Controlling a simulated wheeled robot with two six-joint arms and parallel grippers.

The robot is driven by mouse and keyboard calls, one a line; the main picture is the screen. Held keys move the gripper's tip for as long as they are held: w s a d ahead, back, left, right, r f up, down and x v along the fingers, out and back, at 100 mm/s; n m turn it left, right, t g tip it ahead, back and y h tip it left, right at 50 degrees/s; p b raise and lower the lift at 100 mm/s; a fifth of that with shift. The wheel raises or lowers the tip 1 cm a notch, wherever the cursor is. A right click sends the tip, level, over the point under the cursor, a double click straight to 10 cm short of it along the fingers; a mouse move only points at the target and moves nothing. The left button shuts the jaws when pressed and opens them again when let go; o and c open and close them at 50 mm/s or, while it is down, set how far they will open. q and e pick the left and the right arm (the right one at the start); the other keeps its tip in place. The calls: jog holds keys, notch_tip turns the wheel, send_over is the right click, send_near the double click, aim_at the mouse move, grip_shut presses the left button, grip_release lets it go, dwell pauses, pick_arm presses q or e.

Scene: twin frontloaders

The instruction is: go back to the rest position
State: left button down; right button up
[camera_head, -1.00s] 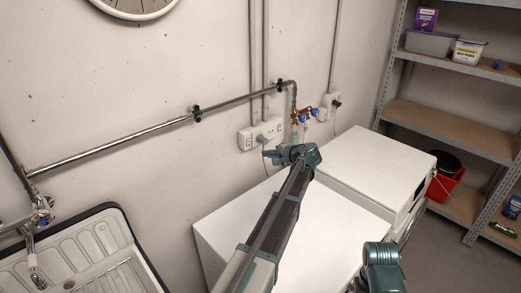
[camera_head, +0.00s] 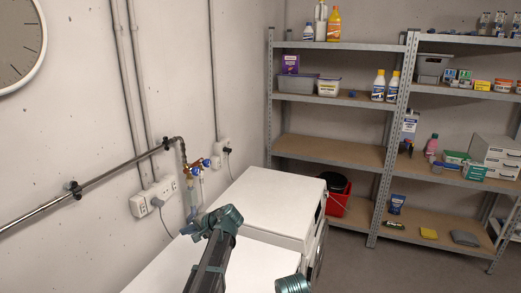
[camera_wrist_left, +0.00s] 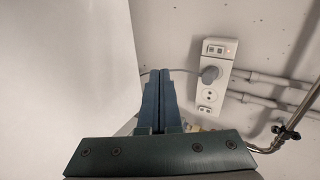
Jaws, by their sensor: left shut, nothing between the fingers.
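My left arm reaches up from the bottom of the head view over the white machine tops. Its gripper (camera_head: 187,230) points left toward the wall, near the pipes and hoses. In the left wrist view my left gripper (camera_wrist_left: 159,78) is shut and empty, with its blue fingers together. A teal joint, part of my own arm, shows at the bottom edge of the head view. My right gripper is not in view.
Two white front-loading machines (camera_head: 262,203) stand side by side against the wall. Above them are taps (camera_head: 196,167) and a socket strip (camera_head: 153,198), which also shows in the left wrist view (camera_wrist_left: 213,77). Metal shelving (camera_head: 335,150) with a red bucket (camera_head: 336,203) stands right; grey floor lies before it.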

pick_arm(q)
jog(key=s+d+f+g+h, duration=0.1)
jog(key=s+d+f+h, duration=0.2)
jog(key=s+d, duration=0.5)
jog(key=s+d+f+g+h, duration=0.1)
jog(key=s+d+f+h, duration=0.2)
jog(key=s+d, duration=0.6)
jog(key=s+d+f+g+h, duration=0.2)
jog(key=s+d, duration=0.7)
jog(key=s, duration=0.5)
notch_tip(320, 180, down, 2)
jog(key=shift+s+h, duration=0.15)
jog(key=shift+h, duration=0.75)
